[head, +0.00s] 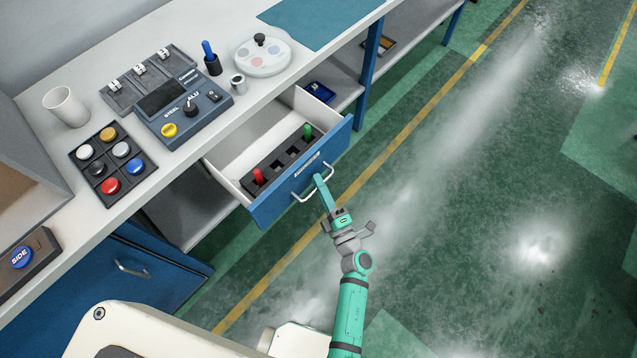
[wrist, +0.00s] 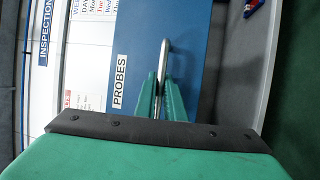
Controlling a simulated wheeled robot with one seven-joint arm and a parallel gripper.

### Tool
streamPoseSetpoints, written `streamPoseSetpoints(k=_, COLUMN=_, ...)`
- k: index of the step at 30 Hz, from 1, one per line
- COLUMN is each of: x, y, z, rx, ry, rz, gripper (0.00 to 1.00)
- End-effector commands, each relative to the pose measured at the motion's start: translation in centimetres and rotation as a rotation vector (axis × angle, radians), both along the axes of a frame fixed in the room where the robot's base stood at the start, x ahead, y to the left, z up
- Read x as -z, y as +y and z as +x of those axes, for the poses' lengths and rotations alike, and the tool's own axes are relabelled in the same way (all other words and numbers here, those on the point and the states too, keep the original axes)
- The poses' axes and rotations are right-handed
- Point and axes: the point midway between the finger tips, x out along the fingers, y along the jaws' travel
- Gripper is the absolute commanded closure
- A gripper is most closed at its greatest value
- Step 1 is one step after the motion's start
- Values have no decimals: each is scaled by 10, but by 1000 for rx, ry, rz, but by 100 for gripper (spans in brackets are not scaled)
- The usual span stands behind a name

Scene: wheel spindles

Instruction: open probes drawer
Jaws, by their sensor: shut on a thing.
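The probes drawer (head: 300,185) is blue-fronted and stands pulled out from under the bench, its light inside showing. A dark rack (head: 278,163) inside holds a red probe (head: 258,176) and a green probe (head: 307,132), with empty slots between them. In the wrist view the blue front (wrist: 185,50) carries a label reading PROBES (wrist: 120,80). My gripper (head: 319,182) is at the drawer's metal handle (head: 303,199). In the wrist view the green fingers of my gripper (wrist: 161,100) are shut on the handle bar (wrist: 163,55).
The bench top (head: 225,125) holds a control box (head: 185,110), a button tray (head: 110,165), a white cup (head: 66,106) and a round palette (head: 262,55). A closed blue cabinet (head: 110,270) is at lower left. The floor to the right (head: 450,190) is clear.

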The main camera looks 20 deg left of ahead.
Motion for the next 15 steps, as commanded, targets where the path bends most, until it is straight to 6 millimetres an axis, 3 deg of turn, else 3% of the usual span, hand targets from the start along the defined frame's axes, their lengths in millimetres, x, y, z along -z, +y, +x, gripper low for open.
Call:
streamPoseSetpoints(k=5, x=1, y=3, z=-2, rx=-7, ry=0, rz=0, gripper=100)
streamPoseSetpoints(k=6, x=1, y=3, z=-2, rx=-7, ry=1, rz=-1, gripper=81)
streamPoseSetpoints(k=8, x=1, y=2, z=-2, rx=-6, ry=0, rz=0, gripper=72)
streamPoseSetpoints(k=15, x=0, y=1, z=-1, rx=-2, ry=0, rz=-1, gripper=72)
